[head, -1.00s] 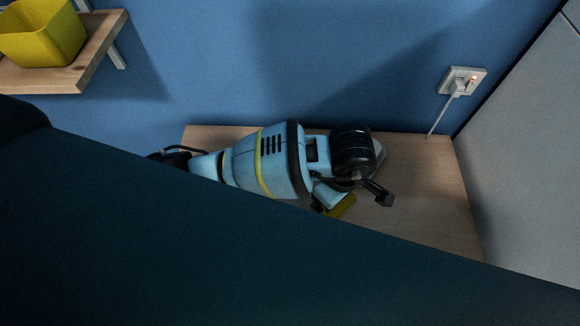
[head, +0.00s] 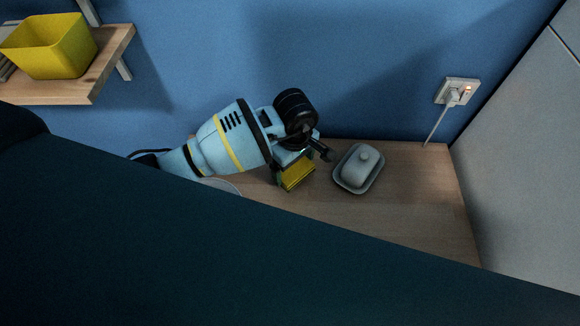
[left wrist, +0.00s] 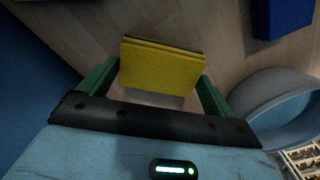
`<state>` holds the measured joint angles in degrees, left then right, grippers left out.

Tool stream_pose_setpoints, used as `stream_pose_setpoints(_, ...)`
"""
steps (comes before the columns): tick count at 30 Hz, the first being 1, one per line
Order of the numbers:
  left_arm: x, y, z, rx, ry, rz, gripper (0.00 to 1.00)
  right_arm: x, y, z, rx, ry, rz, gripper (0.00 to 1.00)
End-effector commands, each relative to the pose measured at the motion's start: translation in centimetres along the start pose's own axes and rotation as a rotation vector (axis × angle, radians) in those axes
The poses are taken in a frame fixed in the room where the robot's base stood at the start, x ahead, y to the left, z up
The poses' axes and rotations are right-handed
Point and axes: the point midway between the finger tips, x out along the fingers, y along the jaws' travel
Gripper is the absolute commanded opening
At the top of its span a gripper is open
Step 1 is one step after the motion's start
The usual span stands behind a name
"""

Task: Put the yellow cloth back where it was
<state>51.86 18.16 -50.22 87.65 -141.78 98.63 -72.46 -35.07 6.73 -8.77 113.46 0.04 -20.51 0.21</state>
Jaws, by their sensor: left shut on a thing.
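The yellow cloth (head: 298,174) is a folded rectangle held at the tip of my left gripper (head: 288,170), above the wooden counter (head: 420,200). In the left wrist view the cloth (left wrist: 162,66) sits between the two green fingers of my left gripper (left wrist: 155,80), which is shut on it. A big dark shape covers the lower part of the head view and hides much of the counter. My right gripper is not in view.
A grey lidded butter dish (head: 358,168) stands on the counter right of my left gripper. A round bowl (left wrist: 280,105) and a blue object (left wrist: 284,18) show in the left wrist view. A yellow bin (head: 52,48) sits on the wall shelf (head: 90,80). A plugged cord hangs from the outlet (head: 457,91).

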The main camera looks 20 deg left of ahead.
Motion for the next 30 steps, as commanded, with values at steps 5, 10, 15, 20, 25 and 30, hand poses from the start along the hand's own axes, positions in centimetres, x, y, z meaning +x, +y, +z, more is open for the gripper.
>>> stream_pose_setpoints(5,0.1,0.0,-0.3,-0.001,0.000,-0.001,0.69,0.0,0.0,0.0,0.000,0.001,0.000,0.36)
stream_pose_setpoints(10,1.1,0.0,-1.4,-0.001,-0.004,-0.005,0.69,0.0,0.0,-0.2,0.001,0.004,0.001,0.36)
stream_pose_setpoints(15,3.3,0.1,-1.3,-0.001,-0.003,-0.002,0.69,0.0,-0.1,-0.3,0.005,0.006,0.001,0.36)
stream_pose_setpoints(20,3.7,0.1,-1.4,0.001,0.000,0.000,0.69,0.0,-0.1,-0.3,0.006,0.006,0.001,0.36)
stream_pose_setpoints(25,3.7,0.1,-1.4,0.001,0.000,-0.001,0.95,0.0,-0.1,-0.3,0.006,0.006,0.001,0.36)
stream_pose_setpoints(30,3.7,0.1,-1.4,0.001,0.000,-0.001,1.00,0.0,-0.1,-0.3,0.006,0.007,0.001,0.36)
